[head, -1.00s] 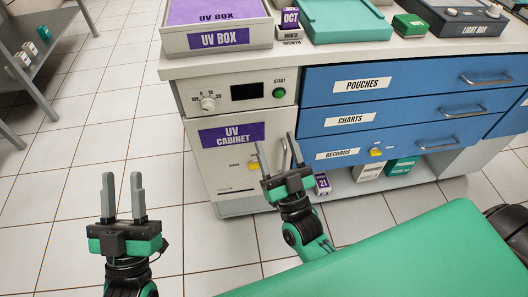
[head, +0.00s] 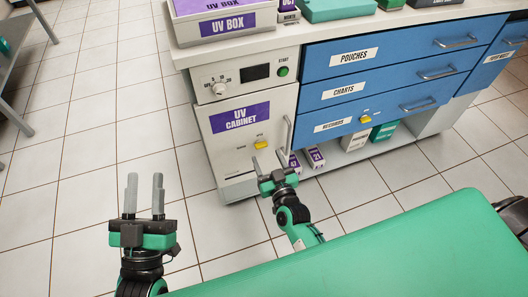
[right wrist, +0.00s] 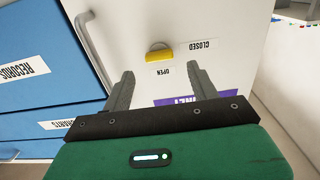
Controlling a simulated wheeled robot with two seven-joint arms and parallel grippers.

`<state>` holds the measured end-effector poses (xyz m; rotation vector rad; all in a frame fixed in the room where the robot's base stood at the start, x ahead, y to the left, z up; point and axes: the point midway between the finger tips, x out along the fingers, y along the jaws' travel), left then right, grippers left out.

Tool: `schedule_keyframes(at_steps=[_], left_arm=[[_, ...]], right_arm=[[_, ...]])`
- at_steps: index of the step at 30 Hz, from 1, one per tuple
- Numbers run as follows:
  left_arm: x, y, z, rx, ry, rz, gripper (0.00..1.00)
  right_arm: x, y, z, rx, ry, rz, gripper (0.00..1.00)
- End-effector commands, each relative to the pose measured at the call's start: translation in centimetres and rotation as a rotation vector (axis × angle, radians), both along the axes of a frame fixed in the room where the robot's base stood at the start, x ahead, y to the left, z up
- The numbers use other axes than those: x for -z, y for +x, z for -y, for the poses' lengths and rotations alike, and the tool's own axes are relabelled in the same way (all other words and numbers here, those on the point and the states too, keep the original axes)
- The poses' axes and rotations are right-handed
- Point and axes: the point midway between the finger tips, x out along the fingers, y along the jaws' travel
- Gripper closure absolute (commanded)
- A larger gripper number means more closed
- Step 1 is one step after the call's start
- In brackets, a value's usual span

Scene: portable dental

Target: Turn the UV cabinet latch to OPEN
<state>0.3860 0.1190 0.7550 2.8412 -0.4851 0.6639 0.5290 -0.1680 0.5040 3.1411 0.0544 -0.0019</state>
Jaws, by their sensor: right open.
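The UV cabinet (head: 213,150) is a white door with a purple label under the counter. Its yellow latch (head: 262,145) is a short bar, which also shows in the right wrist view (right wrist: 159,55). In that view the bar lies sideways, with the CLOSED label (right wrist: 197,45) off its right end and the OPEN label (right wrist: 165,73) below it. My right gripper (head: 266,157) is open and empty, just below the latch in the head view. In the wrist view its fingers (right wrist: 160,72) point at the door, apart from the latch. My left gripper (head: 145,177) is open and empty over the floor.
The door's vertical grey handle (head: 287,133) is close to the latch. Blue drawers (head: 345,90) with handles stand to the right; RECORDS has its own yellow latch (head: 365,119). A green padded surface (head: 400,245) fills the lower right. Floor is free at the left.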

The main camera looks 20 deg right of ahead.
Motion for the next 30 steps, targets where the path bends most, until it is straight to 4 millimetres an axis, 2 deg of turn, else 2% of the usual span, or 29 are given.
schedule_keyframes(at_steps=[3, 9, 20, 27, 30], left_arm=[[-1.5, -0.2, -0.5, -0.013, -0.022, 0.089, 0.64], [-3.2, -0.6, -1.1, -0.026, -0.044, 0.184, 0.64], [-3.6, -0.8, -1.2, -0.03, -0.049, 0.206, 0.64], [-3.6, -0.8, -1.2, -0.03, -0.049, 0.206, 0.64], [-3.6, -0.8, -1.2, -0.029, -0.049, 0.206, 0.64]], right_arm=[[0.1, 1.9, 0.0, 0.001, 0.0, 0.002, 0.4], [0.0, 3.7, -0.1, 0.001, 0.0, 0.002, 0.4], [0.0, 4.1, -0.1, 0.0, -0.001, 0.001, 0.4], [-0.1, 4.1, -0.1, 0.0, -0.001, 0.001, 0.85], [-0.1, 4.1, -0.1, 0.0, 0.0, 0.001, 0.85]])
